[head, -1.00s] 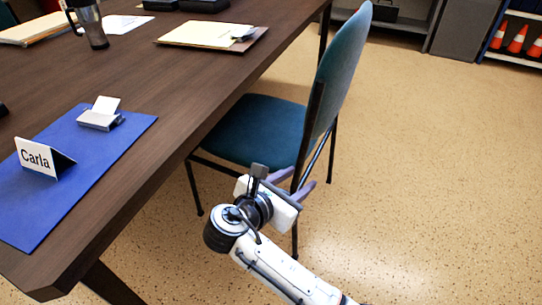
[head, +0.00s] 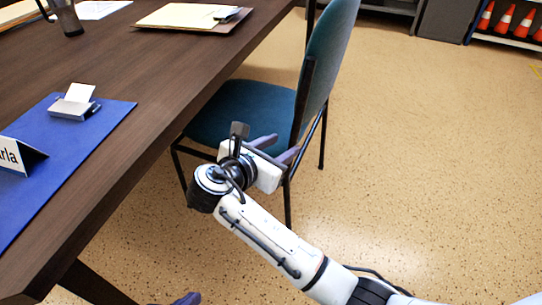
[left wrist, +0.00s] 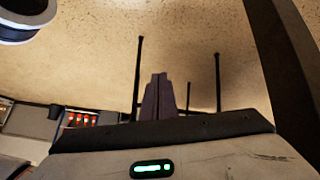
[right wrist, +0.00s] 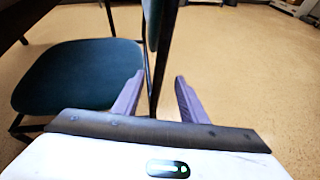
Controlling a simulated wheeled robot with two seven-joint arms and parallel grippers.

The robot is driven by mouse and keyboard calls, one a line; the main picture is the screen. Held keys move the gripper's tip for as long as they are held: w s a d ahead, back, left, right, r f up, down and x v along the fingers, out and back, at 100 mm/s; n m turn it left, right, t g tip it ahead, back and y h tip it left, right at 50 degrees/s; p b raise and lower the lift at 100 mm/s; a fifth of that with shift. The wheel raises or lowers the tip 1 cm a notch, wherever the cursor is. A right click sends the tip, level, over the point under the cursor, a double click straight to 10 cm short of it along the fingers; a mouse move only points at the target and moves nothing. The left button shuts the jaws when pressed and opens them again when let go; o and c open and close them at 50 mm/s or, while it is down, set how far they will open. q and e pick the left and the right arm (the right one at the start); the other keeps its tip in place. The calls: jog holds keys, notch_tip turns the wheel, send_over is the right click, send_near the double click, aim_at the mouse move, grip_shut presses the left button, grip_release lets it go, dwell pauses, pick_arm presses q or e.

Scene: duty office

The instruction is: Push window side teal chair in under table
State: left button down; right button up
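The teal chair (head: 240,112) stands at the right long side of the dark table (head: 170,75), its front seat edge beneath the tabletop and its backrest (head: 330,55) outside. My right gripper (head: 284,146) is at the near rear side of the chair, low by the backrest post. In the right wrist view, its purple fingers (right wrist: 157,92) are apart, with the black post (right wrist: 158,65) showing between them; contact cannot be told. My left gripper (head: 186,299) shows only a fingertip at the bottom edge; in the left wrist view its fingers (left wrist: 158,95) are together and empty.
A blue mat (head: 75,150) with a name card (head: 18,156) and card holder (head: 75,104) lies on the table. A clipboard (head: 190,18) and mug (head: 66,18) are farther back. Open speckled floor (head: 430,150) lies right of the chair. Shelves with cones (head: 505,20) stand behind.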

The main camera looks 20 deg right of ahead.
aim_at(292, 140)
jog(key=b+x, duration=0.1)
jog(key=x, duration=0.3)
pick_arm(q)
jog(key=shift+w+d+r+t+h, duration=0.3)
jog(key=shift+d+r+h, duration=0.1)
jog(key=shift+d+r, duration=0.3)
pick_arm(e)
jog(key=shift+w+d+f, duration=0.15)
jog(key=shift+w+d, duration=0.05)
pick_arm(q)
jog(key=shift+a, duration=0.1)
pick_arm(e)
grip_shut()
dwell(0.5)
